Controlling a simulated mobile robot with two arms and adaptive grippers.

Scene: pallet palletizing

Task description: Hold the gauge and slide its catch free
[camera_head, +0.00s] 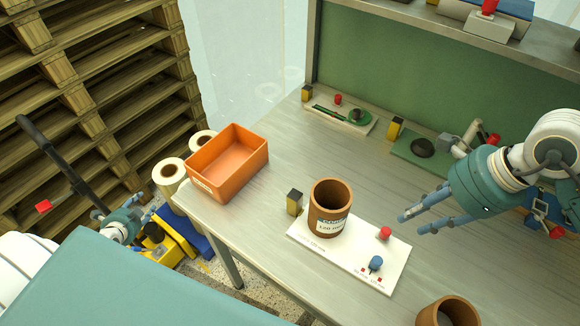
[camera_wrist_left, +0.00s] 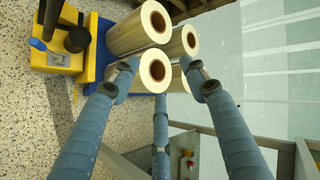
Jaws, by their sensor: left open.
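I cannot tell for certain which item is the gauge, and no catch is clear. A blue device with red parts (camera_head: 540,206) lies at the right edge, partly hidden by my right arm. A grey fixture with a red knob (camera_head: 462,140) stands at the back right. My right gripper (camera_head: 411,223) is open and empty above the table, right of the brown cup (camera_head: 331,208) and apart from these devices. My left gripper (camera_head: 122,222) is off the table at lower left; in the left wrist view its fingers (camera_wrist_left: 160,95) are spread and empty, with pale rolls (camera_wrist_left: 155,73) beyond.
The cup stands on a white board (camera_head: 305,238) with a red button (camera_head: 384,232) and blue knob (camera_head: 376,262). An orange bin (camera_head: 228,182) sits at the table's left corner. Another brown cup (camera_head: 447,312) is at the front. Pallets (camera_head: 100,70) are stacked at left.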

